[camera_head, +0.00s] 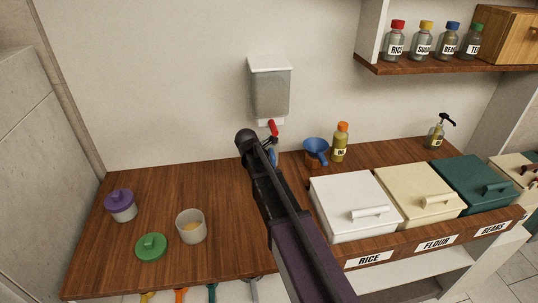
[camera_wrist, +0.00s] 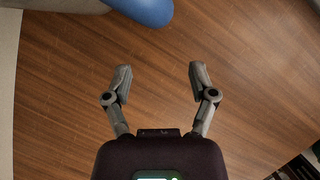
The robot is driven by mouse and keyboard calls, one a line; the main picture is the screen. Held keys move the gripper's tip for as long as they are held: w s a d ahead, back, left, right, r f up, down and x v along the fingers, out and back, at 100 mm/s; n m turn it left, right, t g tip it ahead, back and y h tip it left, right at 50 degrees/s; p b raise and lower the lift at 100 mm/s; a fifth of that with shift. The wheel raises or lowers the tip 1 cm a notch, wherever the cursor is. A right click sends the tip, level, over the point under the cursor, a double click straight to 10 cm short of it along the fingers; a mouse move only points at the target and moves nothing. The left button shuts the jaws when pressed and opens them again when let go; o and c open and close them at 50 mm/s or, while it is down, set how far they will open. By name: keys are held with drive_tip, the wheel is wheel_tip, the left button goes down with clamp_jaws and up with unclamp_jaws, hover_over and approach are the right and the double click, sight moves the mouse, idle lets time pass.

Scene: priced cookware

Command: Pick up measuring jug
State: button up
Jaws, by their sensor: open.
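My gripper (camera_wrist: 160,68) is open and empty in the wrist view, its two fingers spread above bare wooden counter. A smooth blue rounded thing (camera_wrist: 148,10) is cut off at the top edge, beyond the fingertips and apart from them. In the head view a blue vessel with a spout or handle (camera_head: 316,147) stands at the back of the counter, right of my arm; I cannot tell if it is the measuring jug. Another bit of blue (camera_head: 274,158) shows beside my arm, mostly hidden. A translucent cup with yellowish contents (camera_head: 191,229) stands at the left.
A wall dispenser (camera_head: 269,90) with a red lever hangs behind my arm. A purple-lidded pot (camera_head: 121,206) and green lid (camera_head: 151,247) are at the left. A yellow bottle (camera_head: 340,142) and lidded bins (camera_head: 352,207) are at the right. The counter's left-middle (camera_head: 160,190) is clear.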

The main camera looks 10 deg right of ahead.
sight(273, 149)
drive_tip(key=w+d, duration=0.1)
drive_tip(key=d, duration=0.1)
drive_tip(key=w+d, duration=0.1)
drive_tip(key=shift+w+d, duration=0.3)
drive_tip(key=shift+d, duration=0.05)
drive_tip(key=shift+w+d+f+b, duration=0.15)
drive_tip(key=shift+d+f+b, duration=0.15)
drive_tip(key=shift+f+b, duration=0.3)
clamp_jaws()
